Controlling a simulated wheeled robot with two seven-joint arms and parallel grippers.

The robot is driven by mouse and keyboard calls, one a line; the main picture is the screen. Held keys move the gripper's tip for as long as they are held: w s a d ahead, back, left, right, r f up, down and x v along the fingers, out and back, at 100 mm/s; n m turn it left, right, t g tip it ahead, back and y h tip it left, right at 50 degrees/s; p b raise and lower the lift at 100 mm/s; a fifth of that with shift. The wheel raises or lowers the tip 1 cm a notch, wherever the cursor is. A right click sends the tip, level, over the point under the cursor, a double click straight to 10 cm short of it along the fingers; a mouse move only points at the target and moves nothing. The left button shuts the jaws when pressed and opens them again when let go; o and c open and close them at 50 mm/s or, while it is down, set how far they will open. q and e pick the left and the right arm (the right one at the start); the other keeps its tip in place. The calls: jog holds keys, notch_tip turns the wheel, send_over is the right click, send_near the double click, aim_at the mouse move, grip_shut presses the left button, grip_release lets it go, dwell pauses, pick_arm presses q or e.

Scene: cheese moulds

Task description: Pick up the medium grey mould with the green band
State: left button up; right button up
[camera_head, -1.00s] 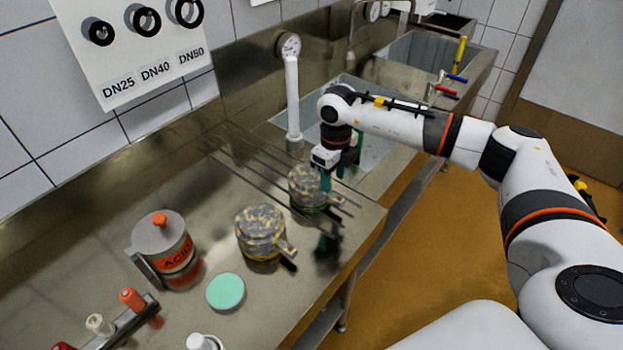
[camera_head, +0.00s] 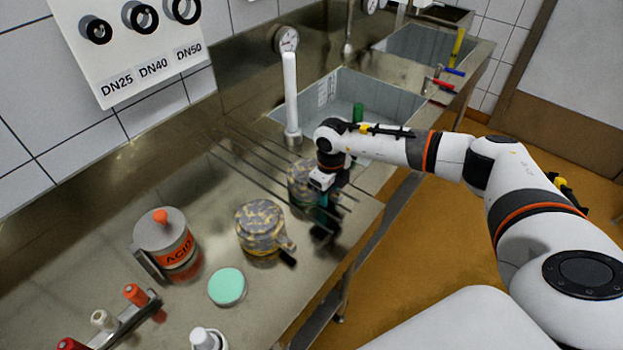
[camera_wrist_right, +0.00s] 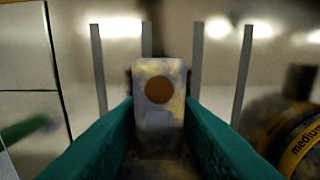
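The mottled grey mould with a green band (camera_head: 299,178) stands on the bench near the sink, partly hidden by my right gripper; its band is hard to make out now. My right gripper (camera_head: 326,207) is low at the mould's handle side. In the right wrist view, its two teal fingers stand on either side of the mould's mottled handle (camera_wrist_right: 158,118), which has a brown dot. The fingers look open, with little space beside the handle; contact is not clear. My left gripper is not in view.
A similar mould with a yellow band marked medium (camera_head: 260,226) stands close by, and shows at the right wrist view's edge (camera_wrist_right: 298,140). An acid canister (camera_head: 165,240), a mint disc (camera_head: 227,286) and a white post (camera_head: 291,95) stand around. The sink (camera_head: 385,100) lies behind.

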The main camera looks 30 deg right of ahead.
grip_shut()
